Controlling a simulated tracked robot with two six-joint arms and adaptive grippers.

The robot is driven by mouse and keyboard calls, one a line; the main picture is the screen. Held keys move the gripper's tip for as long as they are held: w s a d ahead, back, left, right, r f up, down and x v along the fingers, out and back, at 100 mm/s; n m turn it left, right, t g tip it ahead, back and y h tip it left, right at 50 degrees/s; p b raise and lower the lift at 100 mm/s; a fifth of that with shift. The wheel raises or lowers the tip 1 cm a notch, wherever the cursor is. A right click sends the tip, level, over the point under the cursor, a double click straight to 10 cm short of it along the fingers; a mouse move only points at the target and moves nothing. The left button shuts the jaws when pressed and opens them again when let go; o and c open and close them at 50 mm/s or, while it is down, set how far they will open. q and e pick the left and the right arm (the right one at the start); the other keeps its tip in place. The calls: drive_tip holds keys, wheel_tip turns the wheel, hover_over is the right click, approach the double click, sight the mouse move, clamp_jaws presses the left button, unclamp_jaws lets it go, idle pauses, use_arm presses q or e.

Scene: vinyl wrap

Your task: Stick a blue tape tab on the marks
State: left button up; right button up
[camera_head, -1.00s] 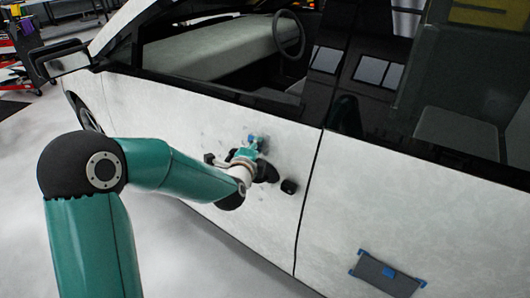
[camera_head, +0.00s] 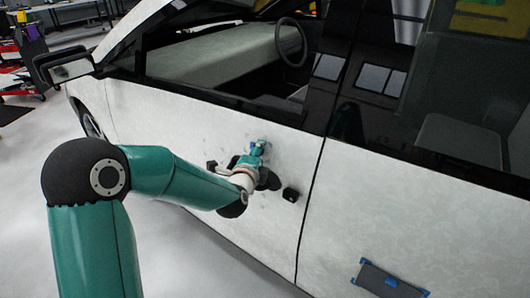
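My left gripper (camera_head: 258,148) is at the white car door (camera_head: 160,115), with its fingertips at or very near the door surface. A small blue piece, which looks like a tape tab (camera_head: 262,142), shows at the fingertips. I cannot tell whether it is held between the fingers or stuck to the door. Faint grey marks (camera_head: 234,128) show on the door just left of the fingertips. The fingers are too small and partly hidden to tell if they are open or shut. My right gripper is not in view.
A dark rectangular panel (camera_head: 408,289) with blue corner pieces and a blue patch is on the rear door at the lower right. A side mirror (camera_head: 68,65) sticks out at the upper left. Carts and tools stand at the far left.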

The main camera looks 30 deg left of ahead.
use_arm(q)
drive_tip(key=v, duration=1.2)
drive_tip(key=s+d+f+g+h+p, duration=0.1)
drive_tip(key=d+f+g+h+p, duration=0.3)
drive_tip(key=f, duration=0.6)
drive_tip(key=s+d+f+g+b, duration=0.15)
drive_tip(key=d+f, duration=0.35)
drive_tip(key=f, duration=0.6)
drive_tip(key=s+d+f+n+g+h+p, duration=0.1)
drive_tip(key=s+d+f+n+g, duration=0.3)
drive_tip(key=s+n, duration=0.4)
drive_tip(key=s+d+f+n+g+h, duration=0.3)
drive_tip(key=s+d+f+n+g, duration=0.1)
drive_tip(key=s+d+f+n, duration=0.3)
wheel_tip(320, 180, down, 2)
drive_tip(key=s+n, duration=0.1)
drive_tip(key=n, duration=0.1)
drive_tip(key=shift+d+n+h+p, duration=0.25)
drive_tip(key=shift+n+h+p, duration=0.05)
drive_tip(key=shift+h+p, duration=0.1)
drive_tip(key=shift+g, duration=0.25)
